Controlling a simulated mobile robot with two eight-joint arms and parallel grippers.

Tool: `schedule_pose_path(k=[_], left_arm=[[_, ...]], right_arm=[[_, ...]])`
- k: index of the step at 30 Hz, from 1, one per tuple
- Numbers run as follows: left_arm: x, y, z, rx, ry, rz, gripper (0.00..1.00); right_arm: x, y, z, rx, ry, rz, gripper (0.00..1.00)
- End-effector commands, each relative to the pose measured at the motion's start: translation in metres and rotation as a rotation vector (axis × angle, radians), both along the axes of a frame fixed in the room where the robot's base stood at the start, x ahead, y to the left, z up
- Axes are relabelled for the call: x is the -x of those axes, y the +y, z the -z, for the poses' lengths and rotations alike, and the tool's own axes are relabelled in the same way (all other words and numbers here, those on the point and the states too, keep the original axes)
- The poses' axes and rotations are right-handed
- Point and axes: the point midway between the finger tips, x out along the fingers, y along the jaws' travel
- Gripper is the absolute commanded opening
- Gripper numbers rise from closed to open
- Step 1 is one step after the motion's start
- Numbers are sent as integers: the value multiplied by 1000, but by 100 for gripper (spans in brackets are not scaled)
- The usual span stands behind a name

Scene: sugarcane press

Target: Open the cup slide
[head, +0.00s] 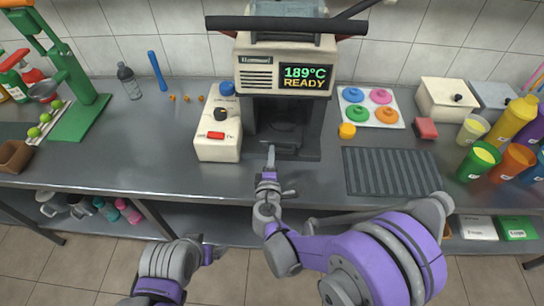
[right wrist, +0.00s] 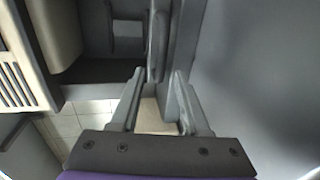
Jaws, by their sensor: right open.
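The press (head: 285,65) stands against the back wall, with a cream front and a display reading 189°C READY. Its dark lower bay (head: 262,115) holds a low grey part (head: 286,128), perhaps the cup slide; its open or shut state is unclear. My right gripper (head: 271,152) is in front of the bay, over the counter's middle. In the right wrist view, its fingers (right wrist: 156,95) are apart, with a grey upright bar (right wrist: 157,45) just beyond and between their tips; contact is unclear. My left arm is low at the left, its fingers not discernible.
A white control box (head: 218,148) with a red switch stands left of the bay. A ribbed dark mat (head: 390,171) and a tray of coloured lids (head: 370,107) lie to the right. Cups (head: 478,160) stand at far right. The counter (head: 130,150) left of the box is mostly clear.

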Motion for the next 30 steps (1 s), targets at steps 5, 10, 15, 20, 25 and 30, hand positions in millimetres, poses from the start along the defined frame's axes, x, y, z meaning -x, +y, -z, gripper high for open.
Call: schedule_pose_path(k=[5,10,15,20,25,30], left_arm=[[0,0,0,0,0,0,96],[0,0,0,0,0,0,96],[0,0,0,0,0,0,96],[0,0,0,0,0,0,96],[0,0,0,0,0,0,96],[0,0,0,0,0,0,96]], right_arm=[[-6,0,1,0,0,0,46],[-6,0,1,0,0,0,46],[-6,0,1,0,0,0,21],[-6,0,1,-1,0,0,0],[-6,0,1,-1,1,0,0],[-6,0,1,-1,1,0,0]])
